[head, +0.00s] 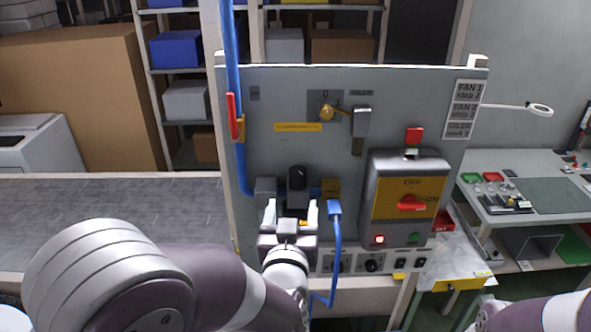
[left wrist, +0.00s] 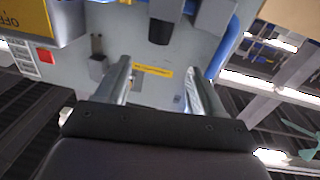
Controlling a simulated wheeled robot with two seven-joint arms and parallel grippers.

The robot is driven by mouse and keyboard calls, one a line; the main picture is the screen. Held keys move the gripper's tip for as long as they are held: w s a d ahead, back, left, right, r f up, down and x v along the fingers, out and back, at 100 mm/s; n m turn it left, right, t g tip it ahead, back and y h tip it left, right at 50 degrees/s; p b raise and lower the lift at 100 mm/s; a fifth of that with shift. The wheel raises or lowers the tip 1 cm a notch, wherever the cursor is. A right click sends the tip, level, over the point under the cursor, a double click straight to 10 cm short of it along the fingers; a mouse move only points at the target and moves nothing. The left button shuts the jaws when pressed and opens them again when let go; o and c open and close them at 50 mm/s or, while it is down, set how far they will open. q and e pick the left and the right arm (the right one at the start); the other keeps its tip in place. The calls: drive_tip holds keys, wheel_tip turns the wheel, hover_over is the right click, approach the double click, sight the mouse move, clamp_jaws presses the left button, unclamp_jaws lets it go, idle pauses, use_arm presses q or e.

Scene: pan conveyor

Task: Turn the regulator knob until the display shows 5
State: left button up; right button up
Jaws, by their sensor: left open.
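A black knob (head: 297,178), which looks like the regulator knob, stands upright on a fitting on the blue pipe line of the grey panel (head: 275,100). It also shows at the top of the left wrist view (left wrist: 161,30). My left gripper (head: 291,212) is open and empty, in front of and just below the knob in the head view. In the left wrist view its two fingers (left wrist: 160,80) are spread, with the knob beyond them and not between them. The gripper hides the lower part of the fitting. I cannot make out a display digit.
A blue hose with a plug (head: 335,208) hangs close beside the left gripper. A grey and yellow switch box (head: 385,200) with a red handle stands to the right. A blue pipe (head: 238,150) with a red lever (head: 232,115) runs along the left.

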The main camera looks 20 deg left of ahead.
sight(297, 179)
use_arm(q)
drive_tip(key=w+p, duration=0.1)
drive_tip(key=w, duration=0.2)
drive_tip(key=w+a+p, duration=0.1)
drive_tip(key=w+p, duration=0.1)
drive_tip(key=w, duration=0.2)
drive_tip(key=w+a+p, duration=0.1)
drive_tip(key=w, duration=0.3)
drive_tip(key=shift+w+f, duration=0.2)
drive_tip(key=shift+w, duration=0.05)
drive_tip(key=shift+w+p, duration=0.15)
drive_tip(key=shift+p, duration=0.25)
drive_tip(key=shift+s+r, duration=0.15)
drive_tip(key=shift+s, duration=0.4)
drive_tip(key=shift+w, duration=0.35)
drive_tip(key=c, duration=1.1)
use_arm(e)
drive_tip(key=r, duration=0.2)
drive_tip(key=w+r, duration=0.1)
drive_tip(key=r, duration=0.2)
